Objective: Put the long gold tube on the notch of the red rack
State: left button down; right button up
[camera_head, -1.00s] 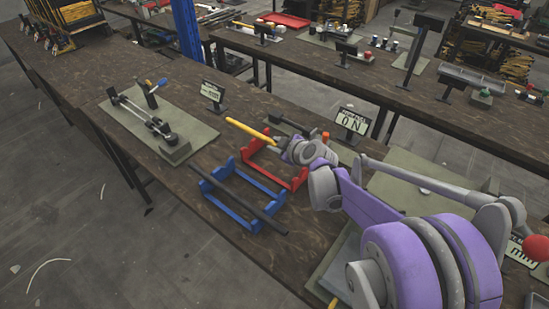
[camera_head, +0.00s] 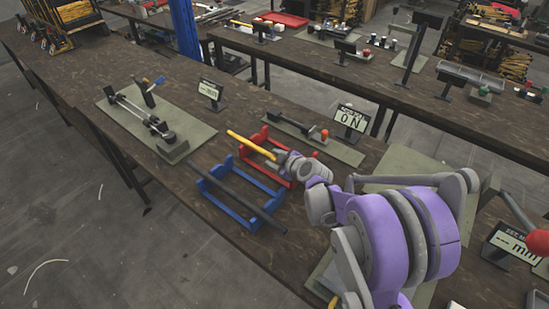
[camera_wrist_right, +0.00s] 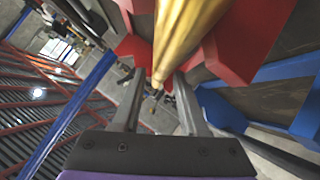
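The long gold tube (camera_head: 250,145) lies across the red rack (camera_head: 245,153). In the right wrist view the tube (camera_wrist_right: 185,30) runs between the red uprights (camera_wrist_right: 232,50), apparently in the notch; full seating is hard to tell. My right gripper (camera_head: 274,161) is at the tube's right end. In its wrist view the two fingers (camera_wrist_right: 158,95) stand apart, with visible gaps beside the tube, and look open. My left gripper is not in view.
A blue rack (camera_head: 212,190) with a dark tube (camera_head: 250,202) stands just in front of the red rack. A press on another mat (camera_head: 120,115) stands at left.

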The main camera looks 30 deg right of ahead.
jog(key=shift+o, duration=0.7)
jog(key=shift+r, duration=0.1)
jog(key=shift+s+r, duration=0.1)
jog(key=p+v, duration=0.1)
jog(key=v, duration=1.1)
